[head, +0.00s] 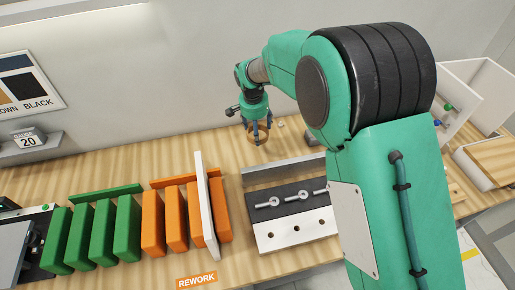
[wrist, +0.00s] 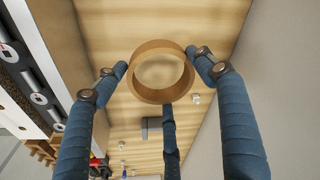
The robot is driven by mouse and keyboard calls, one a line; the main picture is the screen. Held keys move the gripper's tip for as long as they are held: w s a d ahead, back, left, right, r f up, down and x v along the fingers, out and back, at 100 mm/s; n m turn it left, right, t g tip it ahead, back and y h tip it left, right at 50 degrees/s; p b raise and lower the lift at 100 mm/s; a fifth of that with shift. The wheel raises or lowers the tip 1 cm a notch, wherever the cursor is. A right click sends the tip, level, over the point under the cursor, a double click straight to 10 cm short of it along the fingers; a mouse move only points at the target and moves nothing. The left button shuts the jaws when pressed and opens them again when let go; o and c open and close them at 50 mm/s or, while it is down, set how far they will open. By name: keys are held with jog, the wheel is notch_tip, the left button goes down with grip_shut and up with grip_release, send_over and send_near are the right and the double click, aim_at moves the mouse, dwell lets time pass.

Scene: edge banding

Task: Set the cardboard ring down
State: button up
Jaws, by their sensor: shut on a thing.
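The cardboard ring is a short, open brown band (wrist: 160,96), seen from above in the wrist view with the wood table showing through it. My gripper (wrist: 160,76) has blue-grey fingers around the ring. Their tips meet its outer wall at left, right and bottom, so it is shut on the ring. In the head view my gripper (head: 258,130) points down low over the back of the table, near the wall. The ring is small and partly hidden by the fingers there. I cannot tell whether it touches the table.
Green blocks (head: 95,232) and orange blocks (head: 172,220) stand in a row, with a white panel (head: 205,210) among the orange ones. A dark plate with eyebolts (head: 291,197) is nearer. White bins (head: 478,95) stand at right. The wood table (head: 125,165) is bare at back left.

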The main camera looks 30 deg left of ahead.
jog(key=shift+f+b, duration=0.3)
jog(key=shift+f, duration=2.3)
jog(key=shift+f+b, duration=0.3)
jog(key=shift+f, duration=1.55)
jog(key=shift+f, duration=0.15)
jog(key=o, duration=0.9)
jog(key=r, duration=0.4)
jog(key=s+r+p, duration=0.1)
jog(key=r, duration=0.7)
jog(key=shift+s+p, duration=0.35)
jog(key=shift+s, duration=0.05)
